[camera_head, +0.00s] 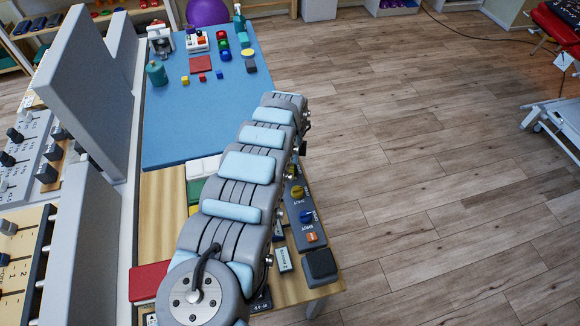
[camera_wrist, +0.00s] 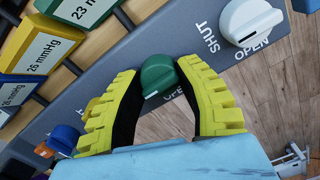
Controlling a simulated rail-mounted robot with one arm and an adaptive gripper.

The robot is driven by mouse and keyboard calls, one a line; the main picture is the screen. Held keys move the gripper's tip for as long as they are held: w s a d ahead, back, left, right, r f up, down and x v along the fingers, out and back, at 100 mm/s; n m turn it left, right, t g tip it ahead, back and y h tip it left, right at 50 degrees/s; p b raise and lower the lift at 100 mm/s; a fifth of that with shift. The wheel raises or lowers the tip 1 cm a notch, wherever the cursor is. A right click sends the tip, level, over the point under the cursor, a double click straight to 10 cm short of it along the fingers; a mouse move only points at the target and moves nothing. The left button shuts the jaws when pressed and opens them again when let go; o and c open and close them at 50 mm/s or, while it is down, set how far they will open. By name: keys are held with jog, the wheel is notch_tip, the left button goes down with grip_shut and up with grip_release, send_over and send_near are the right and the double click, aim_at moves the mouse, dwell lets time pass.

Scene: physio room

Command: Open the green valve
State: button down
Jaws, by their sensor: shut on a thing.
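The green valve (camera_wrist: 158,74) is a round green knob on a grey panel (camera_wrist: 225,71) in the wrist view. My gripper (camera_wrist: 157,80) has its yellow ribbed fingers on both sides of the knob and is shut on it. A pale mark shows on the knob's near edge, between the fingers. In the head view my arm hides the green valve and my gripper.
A white knob (camera_wrist: 252,20) with SHUT and OPEN labels sits beside the green one. A blue knob (camera_wrist: 66,135) is on the other side. Labelled pressure blocks, one yellow (camera_wrist: 42,49), line the panel's edge. A blue mat (camera_head: 200,115) with small objects lies beyond my arm.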

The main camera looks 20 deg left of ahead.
jog(key=n+p, duration=0.2)
jog(key=n, duration=0.2)
jog(key=shift+r+p, duration=0.15)
jog(key=shift+p, duration=0.25)
jog(key=n+p, duration=0.2)
jog(key=n, duration=0.2)
jog(key=shift+n, duration=0.3)
jog(key=n+p, duration=0.1)
jog(key=n, duration=0.3)
jog(key=shift+n, duration=0.3)
jog(key=shift+f+n, duration=0.15)
jog(key=shift+n, duration=0.95)
jog(key=shift+f+n, duration=0.1)
jog(key=shift+n, duration=1)
jog(key=c, duration=0.6)
grip_release()
